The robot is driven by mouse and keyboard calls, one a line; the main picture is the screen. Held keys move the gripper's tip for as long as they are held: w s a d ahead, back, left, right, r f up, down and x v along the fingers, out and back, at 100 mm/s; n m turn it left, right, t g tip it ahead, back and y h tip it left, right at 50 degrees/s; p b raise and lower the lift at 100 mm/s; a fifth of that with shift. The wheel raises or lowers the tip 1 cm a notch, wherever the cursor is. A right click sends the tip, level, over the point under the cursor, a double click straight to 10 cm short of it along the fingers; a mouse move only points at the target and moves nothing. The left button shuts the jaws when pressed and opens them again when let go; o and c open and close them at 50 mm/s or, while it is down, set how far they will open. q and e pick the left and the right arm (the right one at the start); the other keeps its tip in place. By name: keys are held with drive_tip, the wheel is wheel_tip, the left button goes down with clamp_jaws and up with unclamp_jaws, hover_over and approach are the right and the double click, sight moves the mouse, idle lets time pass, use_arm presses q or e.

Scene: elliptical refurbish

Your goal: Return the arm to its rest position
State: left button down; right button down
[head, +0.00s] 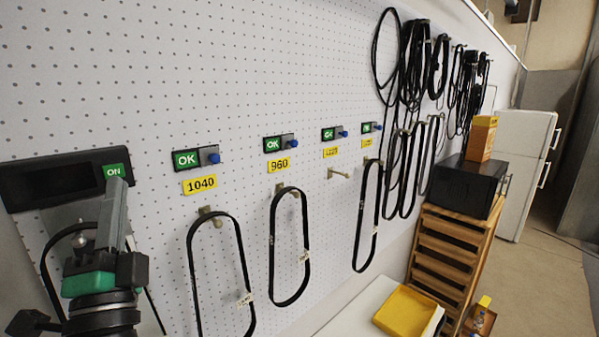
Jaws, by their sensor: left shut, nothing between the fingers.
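My left gripper (117,186) is at the lower left of the head view, in front of the pegboard. It points up, its fingers are shut, and nothing shows between them. Its tips overlap the lower edge of a black panel (50,180) with a green ON button (115,170); I cannot tell whether they touch. A black belt behind the gripper is partly hidden by my arm. My right gripper is not in view.
Black belts (190,265) hang from hooks on the white pegboard (150,80), below green OK displays (186,160) with blue knobs. One hook (338,173) is bare. A yellow tray (405,310) lies on a white surface. A wooden rack (452,245) and white fridge (525,160) stand right.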

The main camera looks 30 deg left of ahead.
use_arm(q)
drive_tip(key=w+d+r+n+t+h, duration=0.1)
drive_tip(key=d+r+t+h, duration=0.1)
drive_tip(key=d+t+h, duration=0.2)
drive_tip(key=w+d+r+n+t+h, duration=0.1)
drive_tip(key=d+r+t+h, duration=0.1)
drive_tip(key=d+h, duration=0.9)
drive_tip(key=w+d+r+n+t+h, duration=0.1)
drive_tip(key=d+r+n+t+h, duration=0.1)
drive_tip(key=d+t+h, duration=0.3)
drive_tip(key=d+r+h, duration=0.1)
drive_tip(key=d+h, duration=0.1)
drive_tip(key=h, duration=0.1)
drive_tip(key=shift+w+d+t, duration=0.2)
drive_tip(key=shift+d+t, duration=0.1)
drive_tip(key=shift+d, duration=0.05)
